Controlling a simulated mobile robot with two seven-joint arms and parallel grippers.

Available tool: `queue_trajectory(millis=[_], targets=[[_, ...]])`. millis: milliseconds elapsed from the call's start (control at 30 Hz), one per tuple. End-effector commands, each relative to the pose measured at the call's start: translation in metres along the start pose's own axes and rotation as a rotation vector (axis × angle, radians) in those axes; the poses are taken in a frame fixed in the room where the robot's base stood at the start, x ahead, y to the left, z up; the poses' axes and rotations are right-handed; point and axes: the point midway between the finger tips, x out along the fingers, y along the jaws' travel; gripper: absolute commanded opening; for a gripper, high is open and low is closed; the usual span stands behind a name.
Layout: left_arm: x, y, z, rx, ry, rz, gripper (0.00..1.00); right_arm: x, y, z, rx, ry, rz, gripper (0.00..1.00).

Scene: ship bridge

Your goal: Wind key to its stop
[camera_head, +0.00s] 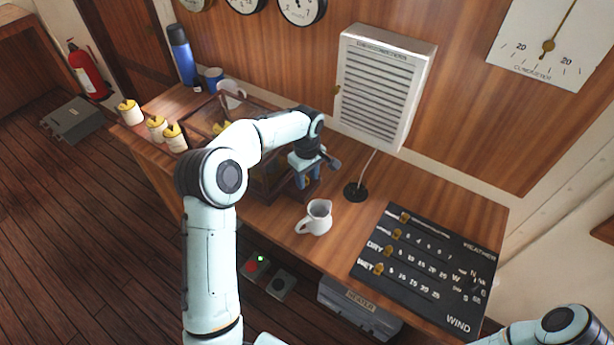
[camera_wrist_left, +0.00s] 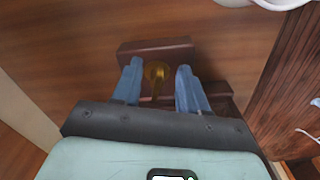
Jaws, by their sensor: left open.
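The brass key (camera_wrist_left: 157,72) shows in the left wrist view, sticking out from a dark wooden block-like base (camera_wrist_left: 160,48). My left gripper (camera_wrist_left: 157,78) is open, with one blue finger on each side of the key; I cannot tell whether either finger touches it. In the head view, the left gripper (camera_head: 303,184) points down at the right end of a glass-sided case with a dark wooden frame (camera_head: 262,192). My arm hides much of this case, and I cannot clearly make out the key there. My right gripper is out of frame.
A black lamp-like base (camera_head: 356,191) and a dark weather board (camera_head: 425,268) lie farther right on the wooden counter. Several yellow-topped white pots (camera_head: 157,127) stand at its left end.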

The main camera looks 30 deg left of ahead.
Motion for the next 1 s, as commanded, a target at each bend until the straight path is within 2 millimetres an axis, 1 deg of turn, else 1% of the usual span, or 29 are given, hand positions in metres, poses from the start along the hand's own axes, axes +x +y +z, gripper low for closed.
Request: queue_trajectory(millis=[100,333,367,400,467,767,1000], targets=[[0.0039,0.0004,0.0001,0.0,0.0,0.001,0.43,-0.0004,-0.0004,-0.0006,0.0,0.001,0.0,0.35],[0.0043,0.0004,0.0001,0.0,0.0,0.001,0.43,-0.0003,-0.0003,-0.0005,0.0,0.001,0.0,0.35],[0.0043,0.0003,0.0001,0.0,0.0,0.001,0.33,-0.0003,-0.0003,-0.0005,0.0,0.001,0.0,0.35],[0.0042,0.0003,0.0001,0.0,0.0,0.001,0.2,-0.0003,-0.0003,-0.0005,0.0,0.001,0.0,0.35],[0.0041,0.0003,0.0001,0.0,0.0,0.001,0.01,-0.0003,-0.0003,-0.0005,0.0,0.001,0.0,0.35],[0.0038,0.0,-0.0001,0.014,0.0,0.001,0.0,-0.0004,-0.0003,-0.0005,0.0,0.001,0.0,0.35],[0.0031,-0.0012,-0.0003,0.106,0.0,0.002,0.0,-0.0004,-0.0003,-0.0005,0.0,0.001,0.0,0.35]])
